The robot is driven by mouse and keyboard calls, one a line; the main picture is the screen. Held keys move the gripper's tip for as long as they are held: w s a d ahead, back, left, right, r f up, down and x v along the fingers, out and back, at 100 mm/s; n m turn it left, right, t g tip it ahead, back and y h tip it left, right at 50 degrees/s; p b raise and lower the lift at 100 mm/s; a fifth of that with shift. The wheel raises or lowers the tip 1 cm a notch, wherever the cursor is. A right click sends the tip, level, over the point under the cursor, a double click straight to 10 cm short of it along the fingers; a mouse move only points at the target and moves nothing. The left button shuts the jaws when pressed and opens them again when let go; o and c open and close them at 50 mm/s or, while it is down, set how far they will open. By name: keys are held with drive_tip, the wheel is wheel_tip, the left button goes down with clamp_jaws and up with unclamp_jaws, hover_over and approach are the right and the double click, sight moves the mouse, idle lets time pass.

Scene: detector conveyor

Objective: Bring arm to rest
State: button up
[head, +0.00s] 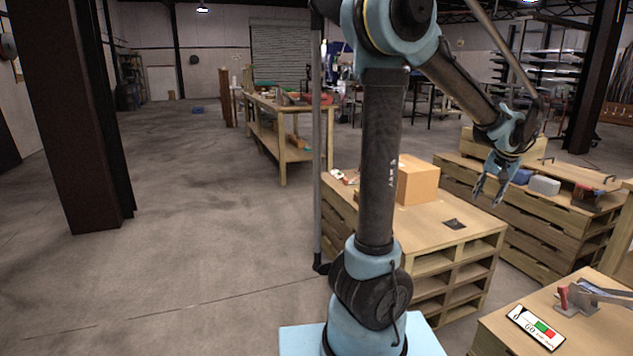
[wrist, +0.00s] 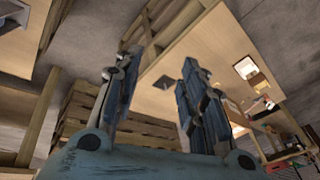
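My arm rises in the middle of the head view and bends over to the right. My gripper (head: 488,196) hangs at its end, fingers pointing down, above and to the right of a wooden pallet table (head: 425,218). In the wrist view my gripper (wrist: 160,65) shows two blue-grey fingers with a clear gap between them. It is open, and nothing is between the fingers.
A cardboard box (head: 418,182) and a small dark plate (head: 454,223) sit on the pallet table. A panel with green and red marks (head: 536,328) lies at the lower right. A dark column (head: 82,120) stands left. The floor (head: 205,250) between is clear.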

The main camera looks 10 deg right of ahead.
drive_tip(key=w+a+f+n+g+y, duration=0.1)
drive_tip(key=w+a+n, duration=0.1)
drive_tip(key=a, duration=1.3)
drive_tip(key=w+a+n, duration=0.2)
drive_tip(key=a+n, duration=0.1)
drive_tip(key=a, duration=1.2)
drive_tip(key=s+a+f+n, duration=0.2)
drive_tip(key=s+a+f, duration=0.3)
drive_tip(key=a, duration=0.3)
drive_tip(key=s+a+f+n, duration=0.3)
drive_tip(key=s+a+f, duration=0.2)
drive_tip(key=s+a, duration=0.2)
drive_tip(key=shift+s+a+f+g, duration=0.25)
drive_tip(key=shift+s+a+g, duration=0.15)
drive_tip(key=shift+a, duration=0.5)
drive_tip(key=shift+c, duration=0.6)
